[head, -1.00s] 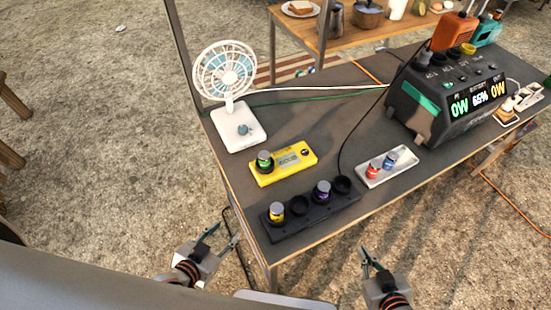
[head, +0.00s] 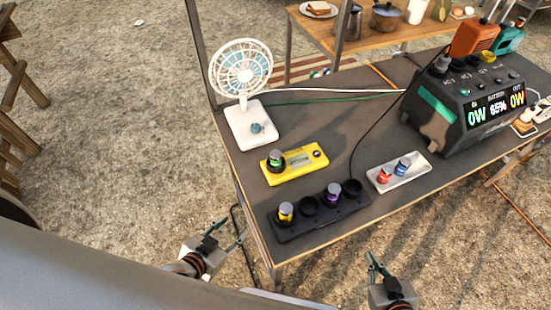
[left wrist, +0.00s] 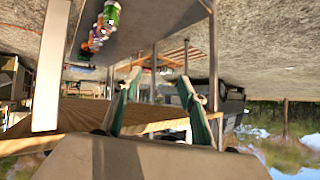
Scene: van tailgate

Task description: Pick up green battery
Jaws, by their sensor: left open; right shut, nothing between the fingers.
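The green battery (head: 275,158) stands upright in the left end of the yellow tester (head: 294,167) on the table. My left gripper (head: 231,240) is open and empty, off the table's near left edge and short of the battery. My right gripper (head: 375,264) is shut and empty, off the table's front edge. In the left wrist view, the open left fingers (left wrist: 157,100) have nothing between them. That view is tilted, and a green-topped item (left wrist: 111,14) shows at its top, too small to identify surely.
A black rack (head: 322,214) holds a yellow battery (head: 286,211) and a purple battery (head: 332,195). A white tray (head: 414,176) holds red and blue batteries. A fan (head: 243,92) stands behind the tester. A power station (head: 466,112) is at right. A dark cable crosses the table.

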